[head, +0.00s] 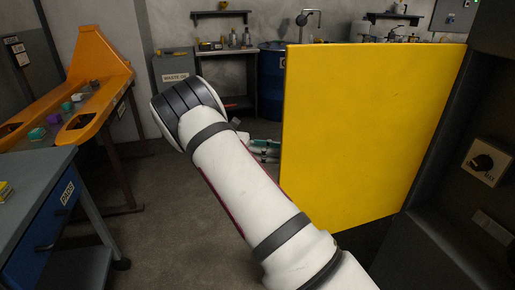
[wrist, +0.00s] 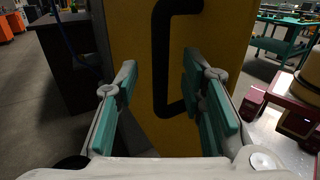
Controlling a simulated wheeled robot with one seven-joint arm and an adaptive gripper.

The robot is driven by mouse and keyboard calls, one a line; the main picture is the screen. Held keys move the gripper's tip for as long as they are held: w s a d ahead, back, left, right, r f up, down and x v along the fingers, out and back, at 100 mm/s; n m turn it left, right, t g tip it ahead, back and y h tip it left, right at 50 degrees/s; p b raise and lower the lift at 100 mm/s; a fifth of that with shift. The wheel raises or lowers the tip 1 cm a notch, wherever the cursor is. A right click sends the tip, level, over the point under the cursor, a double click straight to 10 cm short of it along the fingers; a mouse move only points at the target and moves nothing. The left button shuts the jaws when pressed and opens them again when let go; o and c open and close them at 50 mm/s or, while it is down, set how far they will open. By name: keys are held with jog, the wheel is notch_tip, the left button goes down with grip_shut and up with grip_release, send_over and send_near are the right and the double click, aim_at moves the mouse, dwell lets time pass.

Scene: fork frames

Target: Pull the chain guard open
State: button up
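The chain guard (head: 370,130) is a flat yellow panel in the head view, standing out at an angle from a dark frame at right. Its yellow face (wrist: 215,30) fills the middle of the wrist view and carries a black bar handle (wrist: 160,60). My gripper (head: 263,149) is at the panel's left edge in the head view, partly hidden behind it. In the wrist view my gripper (wrist: 160,85) is open, with one teal-padded finger on each side of the handle's upright bar. Neither finger visibly touches the bar; how deep it sits between them is unclear.
An orange sloped stand (head: 95,80) and a blue-drawer bench (head: 50,215) are at left. A blue barrel (head: 271,80) and a grey waste bin (head: 174,72) stand behind. A red machine part (wrist: 295,115) is close at right in the wrist view. Floor at left-centre is clear.

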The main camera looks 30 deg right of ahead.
jog(key=v, duration=0.6)
jog(key=shift+w+a, duration=0.3)
